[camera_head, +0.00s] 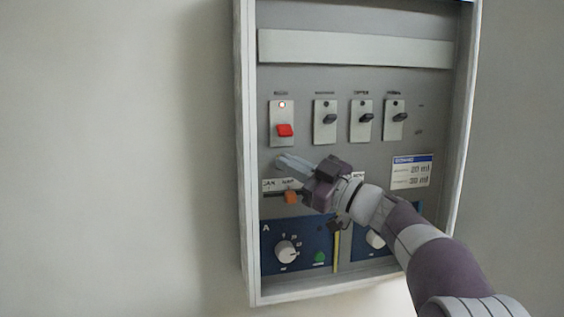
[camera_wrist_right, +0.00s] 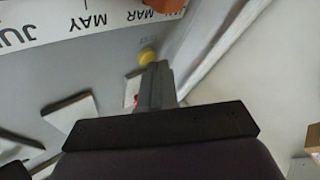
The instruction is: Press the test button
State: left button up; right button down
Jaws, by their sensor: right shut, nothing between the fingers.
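A small round yellow button (camera_wrist_right: 147,56) shows on the grey panel (camera_head: 345,80) in the right wrist view, just past my fingertips; I take it to be the test button. A tiny mark beside it is too small to read. In the head view the button does not show, and my right gripper covers that area. My right gripper (camera_head: 281,161) is shut and empty, its fingers pointing left at the panel below the red switch (camera_head: 285,130). The fingers also show in the right wrist view (camera_wrist_right: 157,82). I cannot tell whether they touch the button. My left gripper is not in view.
Several switches with dark levers, such as this one (camera_head: 329,118), stand right of the red one. An orange slider (camera_head: 291,197) on a month scale and a blue dial plate (camera_head: 270,246) lie below. The white box frame (camera_head: 246,150) sticks out around the panel.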

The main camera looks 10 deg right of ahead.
jog(key=shift+s, duration=0.6)
jog(key=shift+b, duration=0.3)
jog(key=s+b, duration=0.2)
jog(key=s, duration=0.3)
jog(key=shift+d+b, duration=0.1)
jog(key=shift+b, duration=0.2)
